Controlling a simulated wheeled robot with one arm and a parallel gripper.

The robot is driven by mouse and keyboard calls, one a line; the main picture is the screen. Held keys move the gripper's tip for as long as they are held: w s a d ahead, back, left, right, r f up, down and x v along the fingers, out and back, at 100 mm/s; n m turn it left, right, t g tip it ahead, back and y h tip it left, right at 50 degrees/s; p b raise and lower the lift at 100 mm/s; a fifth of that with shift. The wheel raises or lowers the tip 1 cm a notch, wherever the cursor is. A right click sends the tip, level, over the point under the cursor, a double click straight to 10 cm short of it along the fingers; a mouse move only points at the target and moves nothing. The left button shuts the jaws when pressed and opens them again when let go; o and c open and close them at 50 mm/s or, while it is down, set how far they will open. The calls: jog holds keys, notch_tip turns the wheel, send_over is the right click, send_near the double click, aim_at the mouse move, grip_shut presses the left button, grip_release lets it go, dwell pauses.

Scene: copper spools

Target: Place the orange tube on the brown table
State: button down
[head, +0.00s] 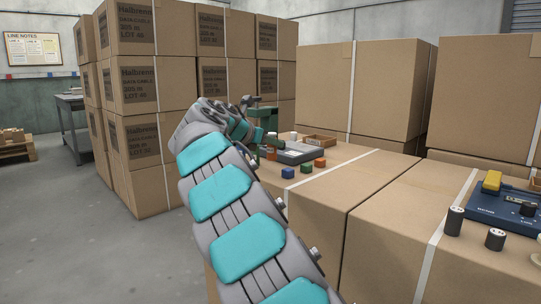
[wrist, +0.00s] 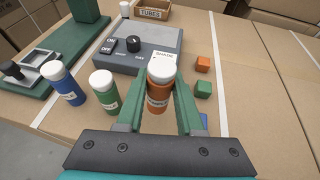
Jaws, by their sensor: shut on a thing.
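The orange tube (wrist: 158,92) has a white cap and a label, and stands upright in the wrist view. My gripper (wrist: 160,95) has its two green fingers on either side of it and is shut on it. Whether the tube's base touches the surface is hidden. In the head view my gripper (head: 268,137) is over the far left of the brown box-like surface (head: 345,178), and the tube is hard to make out there. The brown surface also shows in the wrist view (wrist: 245,85).
A blue tube (wrist: 65,83) and a green tube (wrist: 104,91) stand left of my gripper. A grey device (wrist: 140,48) with a dial lies behind. Small orange (wrist: 202,64) and green (wrist: 203,88) cubes lie right. The surface's front right (head: 390,200) is clear.

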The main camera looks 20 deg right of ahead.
aim_at(268, 153)
jog(key=shift+w+f+b, duration=0.15)
jog(key=shift+f+b, duration=0.4)
jog(key=shift+f, duration=1.3)
jog(key=c, duration=0.5)
grip_release()
jog(key=shift+c, duration=0.2)
jog(key=p+v, duration=0.1)
jog(key=v, duration=1.1)
jog(key=shift+a+r, duration=0.1)
